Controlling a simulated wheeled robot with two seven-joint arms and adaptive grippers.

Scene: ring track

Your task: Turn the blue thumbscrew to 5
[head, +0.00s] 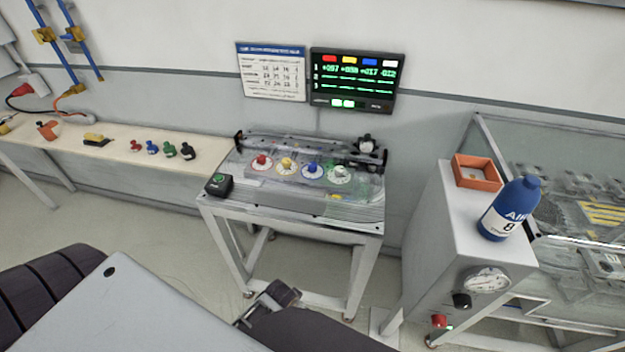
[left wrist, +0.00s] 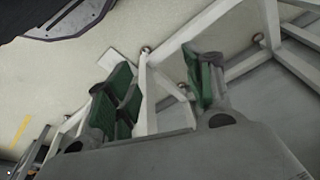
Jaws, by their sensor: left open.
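The blue thumbscrew (head: 312,168) stands on a white dial on the grey track fixture (head: 305,199), between a yellow thumbscrew (head: 287,164) and a white one (head: 338,174). A red thumbscrew (head: 262,161) is at the row's left end. The dial marks are too small to read. My left gripper (left wrist: 165,92) is open and empty in the left wrist view, its green-padded fingers apart over the floor and white frame legs. It is away from the thumbscrew, which that view does not show.
A display (head: 357,80) with coloured columns and green figures hangs behind the fixture, beside a printed chart (head: 271,71). A black box with a green button (head: 219,184) sits at the fixture's left. A blue bottle (head: 510,208) and orange tray (head: 476,172) stand on the right-hand cabinet.

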